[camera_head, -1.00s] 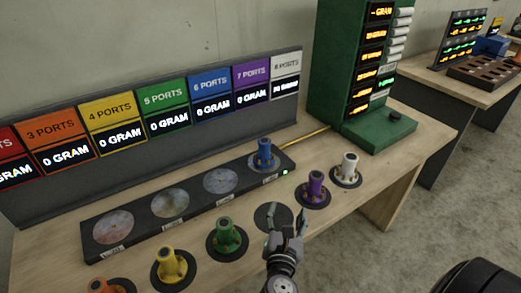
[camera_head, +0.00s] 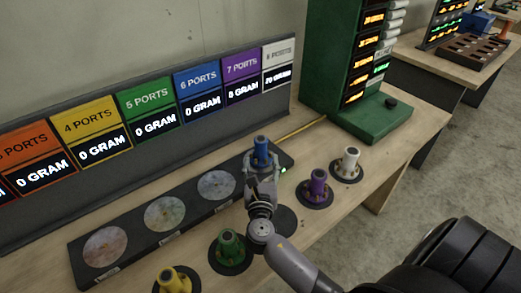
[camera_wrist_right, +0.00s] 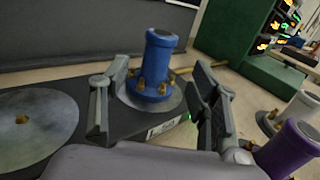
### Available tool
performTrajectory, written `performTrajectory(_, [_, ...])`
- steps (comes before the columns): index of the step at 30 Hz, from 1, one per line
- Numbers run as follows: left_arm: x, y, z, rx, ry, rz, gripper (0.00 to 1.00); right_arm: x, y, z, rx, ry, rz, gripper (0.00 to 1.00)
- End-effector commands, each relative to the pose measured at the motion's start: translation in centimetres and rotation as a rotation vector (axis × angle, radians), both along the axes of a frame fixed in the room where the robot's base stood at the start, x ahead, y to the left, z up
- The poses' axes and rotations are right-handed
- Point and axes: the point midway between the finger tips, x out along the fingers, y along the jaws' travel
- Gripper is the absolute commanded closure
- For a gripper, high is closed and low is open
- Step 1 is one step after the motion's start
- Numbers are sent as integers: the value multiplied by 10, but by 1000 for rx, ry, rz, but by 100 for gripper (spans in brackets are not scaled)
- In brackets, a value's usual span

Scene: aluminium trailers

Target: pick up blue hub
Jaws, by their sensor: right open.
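The blue hub (camera_head: 261,150) stands upright on the right-end round plate of the dark scale bar (camera_head: 140,238). In the right wrist view the blue hub (camera_wrist_right: 157,62) shows its brass fittings around the base. My right gripper (camera_head: 260,172) is open and in front of the hub. In the right wrist view its fingers (camera_wrist_right: 158,105) stand to the left and right of the hub, with a gap on both sides. The gripper partly hides the hub's base in the head view. My left gripper is not in view.
The purple hub (camera_head: 317,187) and white hub (camera_head: 347,162) stand on dark discs to the right. The green hub (camera_head: 230,249) and yellow hub (camera_head: 172,281) stand at the front. A green display tower (camera_head: 330,60) and labelled panel (camera_head: 150,150) rise behind.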

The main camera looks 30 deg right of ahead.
Motion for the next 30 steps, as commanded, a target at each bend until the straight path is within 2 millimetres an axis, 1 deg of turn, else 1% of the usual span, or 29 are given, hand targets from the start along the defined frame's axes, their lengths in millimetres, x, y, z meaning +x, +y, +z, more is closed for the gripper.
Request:
performTrajectory(1, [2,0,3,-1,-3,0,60,9,-6,2,-1,-2,-1,44])
performTrajectory(4, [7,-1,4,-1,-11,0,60,22,-14,1,-1,0,-1,44])
performTrajectory(9, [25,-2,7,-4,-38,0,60,31,-21,0,1,1,-1,44])
performTrajectory(12, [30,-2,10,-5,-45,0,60,38,-25,3,0,0,-1,44])
performTrajectory(16, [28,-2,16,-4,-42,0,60,55,-36,8,0,-1,-2,44])
performTrajectory(21, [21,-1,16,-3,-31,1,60,72,-47,5,1,-1,-1,44])
performTrajectory(30, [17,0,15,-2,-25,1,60,75,-49,5,1,0,0,45])
